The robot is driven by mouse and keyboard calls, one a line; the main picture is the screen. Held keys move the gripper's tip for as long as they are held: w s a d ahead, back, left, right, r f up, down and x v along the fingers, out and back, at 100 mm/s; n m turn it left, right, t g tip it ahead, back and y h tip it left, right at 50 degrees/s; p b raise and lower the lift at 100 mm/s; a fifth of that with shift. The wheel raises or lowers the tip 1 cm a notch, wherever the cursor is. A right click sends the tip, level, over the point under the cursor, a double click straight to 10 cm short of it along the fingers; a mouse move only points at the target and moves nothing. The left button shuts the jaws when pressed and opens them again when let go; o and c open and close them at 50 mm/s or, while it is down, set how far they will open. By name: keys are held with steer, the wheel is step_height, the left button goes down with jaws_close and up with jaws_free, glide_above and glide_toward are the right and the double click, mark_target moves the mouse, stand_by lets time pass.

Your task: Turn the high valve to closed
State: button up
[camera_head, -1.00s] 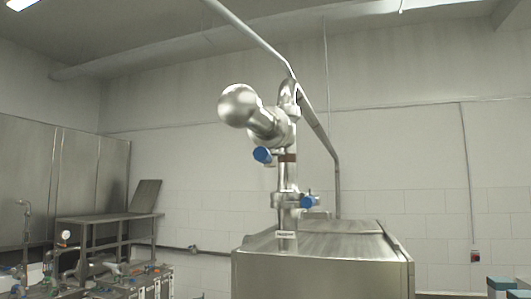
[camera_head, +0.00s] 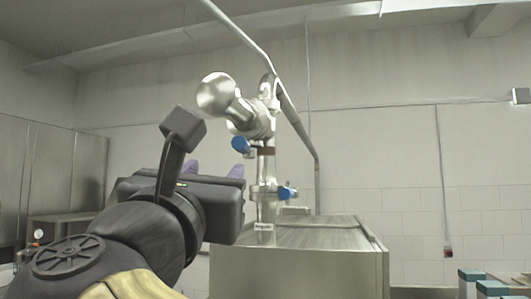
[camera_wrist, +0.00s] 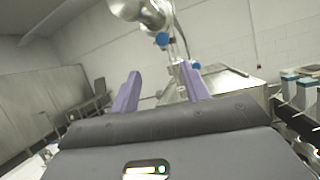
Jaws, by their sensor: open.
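The high valve has a blue handle (camera_head: 241,145) on the upright steel pipe, just below the round steel ball-shaped fitting (camera_head: 216,93). A second, lower blue handle (camera_head: 287,193) sits on the same pipe, just above the steel cabinet. My gripper (camera_head: 214,169) is in front of the pipe and to the left, below the high handle, and touches neither handle in view. In the wrist view my gripper (camera_wrist: 160,88) shows two purple fingers spread wide with nothing between them. The high handle (camera_wrist: 162,39) appears above and beyond the fingertips there.
The steel cabinet (camera_head: 300,258) stands under the pipe. A slanting pipe (camera_head: 240,35) runs from the ceiling down behind the valves. A steel table (camera_head: 62,217) is at the left. Teal-topped boxes (camera_head: 492,288) are at the lower right. The air right of the pipe is clear.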

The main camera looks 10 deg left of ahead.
mark_target(243, 142)
steer(key=shift+s+d+r+m, duration=0.2)
steer(key=shift+s+m, duration=0.15)
steer(key=shift+m, duration=0.35)
steer(key=p+x, duration=0.9)
steer(key=x, duration=0.7)
steer(key=shift+w, duration=0.15)
steer(key=shift+w+p, duration=0.4)
steer(key=shift+w, duration=0.2)
jaws_close()
